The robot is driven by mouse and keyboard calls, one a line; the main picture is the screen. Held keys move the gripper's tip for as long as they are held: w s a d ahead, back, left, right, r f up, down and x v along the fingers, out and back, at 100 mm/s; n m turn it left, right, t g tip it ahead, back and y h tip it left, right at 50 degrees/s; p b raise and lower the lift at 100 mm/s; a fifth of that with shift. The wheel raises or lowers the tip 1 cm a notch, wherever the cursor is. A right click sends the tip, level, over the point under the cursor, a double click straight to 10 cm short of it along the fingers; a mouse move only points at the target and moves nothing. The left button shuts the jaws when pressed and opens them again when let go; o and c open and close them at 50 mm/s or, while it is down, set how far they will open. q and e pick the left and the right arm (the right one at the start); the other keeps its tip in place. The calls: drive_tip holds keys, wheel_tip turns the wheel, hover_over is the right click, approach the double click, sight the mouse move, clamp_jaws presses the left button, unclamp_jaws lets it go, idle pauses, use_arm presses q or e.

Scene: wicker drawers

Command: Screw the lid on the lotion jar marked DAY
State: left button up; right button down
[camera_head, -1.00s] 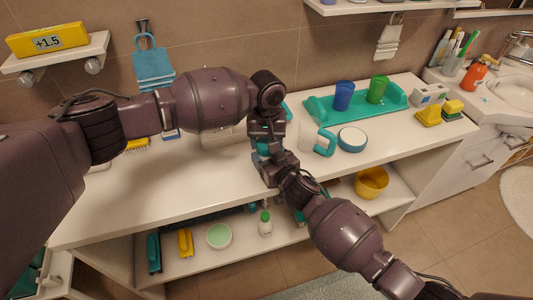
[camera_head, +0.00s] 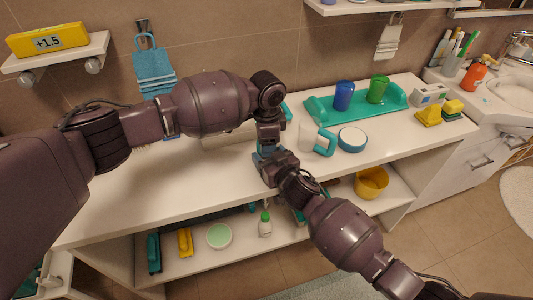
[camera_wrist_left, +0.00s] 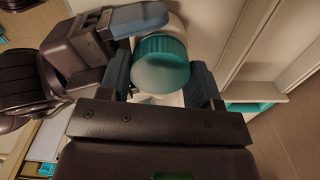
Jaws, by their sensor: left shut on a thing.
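In the left wrist view, a ribbed teal lid (camera_wrist_left: 161,64) sits between the two fingers of my left gripper (camera_wrist_left: 160,85), which is shut on it. A pale, whitish body (camera_wrist_left: 174,24), probably the jar, shows just behind the lid; whether the lid touches it I cannot tell. No DAY marking is readable. In the head view my left gripper (camera_head: 268,146) is directly above my right gripper (camera_head: 268,168), over the counter's front part. A blue finger of the right gripper (camera_wrist_left: 140,20) lies beside the pale body; its grip is hidden.
The shelf below holds several items, including a yellow pot (camera_head: 371,182).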

use_arm(q)
drive_tip(key=m, duration=0.5)
drive_tip(key=o, duration=1.1)
drive_tip(key=shift+s, duration=0.1)
